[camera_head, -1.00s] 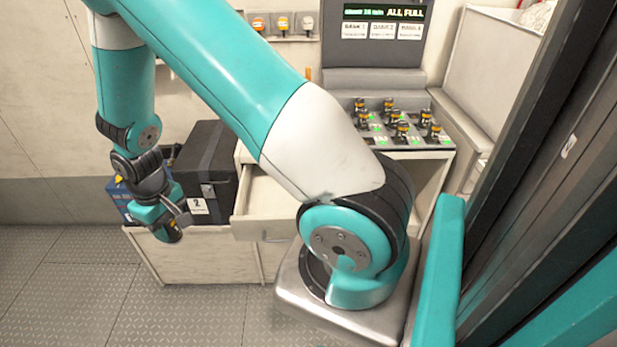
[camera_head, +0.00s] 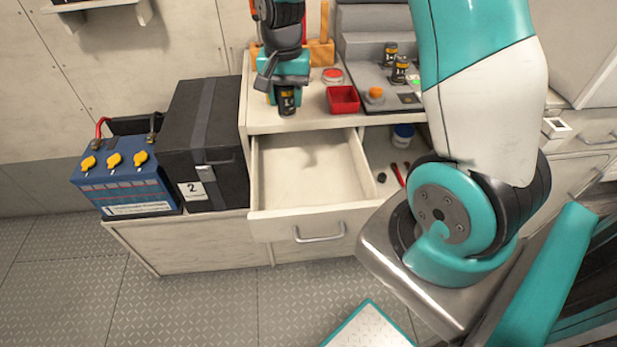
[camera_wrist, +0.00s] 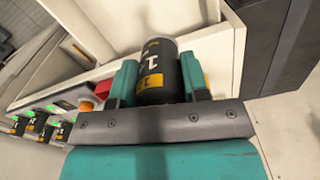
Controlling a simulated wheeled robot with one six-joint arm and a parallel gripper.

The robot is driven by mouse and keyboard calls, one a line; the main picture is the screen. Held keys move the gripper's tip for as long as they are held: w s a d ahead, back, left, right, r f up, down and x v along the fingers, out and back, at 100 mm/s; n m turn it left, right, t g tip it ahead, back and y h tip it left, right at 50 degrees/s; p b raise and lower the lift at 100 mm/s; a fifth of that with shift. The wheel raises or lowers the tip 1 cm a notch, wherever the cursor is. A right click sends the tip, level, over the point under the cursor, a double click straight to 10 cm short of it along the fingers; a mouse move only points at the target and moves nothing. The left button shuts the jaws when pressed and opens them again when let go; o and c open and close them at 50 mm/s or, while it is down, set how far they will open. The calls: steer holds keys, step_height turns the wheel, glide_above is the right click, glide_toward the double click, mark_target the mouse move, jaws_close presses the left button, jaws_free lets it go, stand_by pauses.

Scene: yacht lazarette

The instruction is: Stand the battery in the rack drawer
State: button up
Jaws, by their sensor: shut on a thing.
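My gripper (camera_head: 286,92) is shut on a dark cylindrical battery (camera_head: 287,102) with a "1" on its label. In the wrist view the battery (camera_wrist: 158,68) sits between both teal fingers, its round top showing. In the head view it hangs about upright, seen against the counter just behind the open drawer; its exact height and depth are hard to tell. The pale drawer (camera_head: 345,215) is pulled out and looks empty inside, with a soft shadow on its floor. Its handle faces the front.
A black case (camera_head: 200,140) marked 2 and a blue battery box (camera_head: 125,185) with yellow caps stand left of the drawer. A red tray (camera_head: 343,99), an orange button (camera_head: 375,94) and more batteries (camera_head: 399,70) in a charger are to the right. An open shelf holds a blue-lidded jar (camera_head: 403,135).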

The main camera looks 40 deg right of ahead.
steer(key=s+d+r+m+b, duration=0.1)
steer(key=s+d+m+b, duration=0.25)
steer(key=m, duration=0.25)
steer(key=b, duration=0.3)
glide_above(308, 172)
steer(key=shift+m, duration=0.3)
step_height(308, 172, down, 19)
steer(key=shift+w+f, duration=0.15)
steer(key=shift+f, duration=0.1)
steer(key=o, duration=1)
steer(key=shift+o, duration=0.2)
